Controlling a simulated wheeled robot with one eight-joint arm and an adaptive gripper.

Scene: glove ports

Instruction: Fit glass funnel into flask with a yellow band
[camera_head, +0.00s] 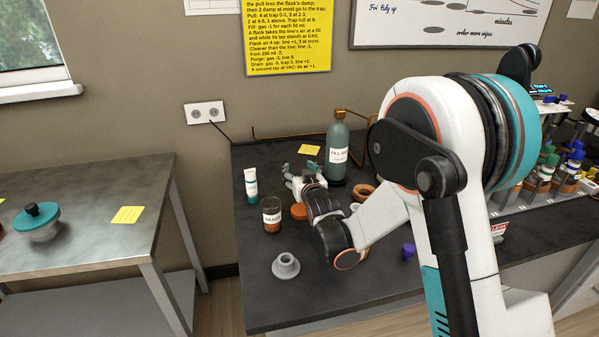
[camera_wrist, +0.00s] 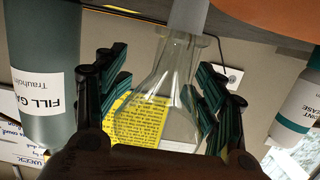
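In the wrist view, which is upside down, a clear glass piece that looks like the funnel (camera_wrist: 160,92) lies between my fingers. Its cone widens toward the palm side, and a frosted grey stem (camera_wrist: 190,14) runs to the picture's top edge. My gripper (camera_head: 300,170) is low over the dark bench and also shows in the wrist view (camera_wrist: 162,85). Its fingers stand apart on both sides of the glass; whether they press on it I cannot tell. I cannot make out a flask with a yellow band; my arm hides part of the bench.
A green gas bottle (camera_head: 338,150) stands behind my gripper. A grey stand (camera_head: 286,266) is nearer the front. The bench's front left is clear.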

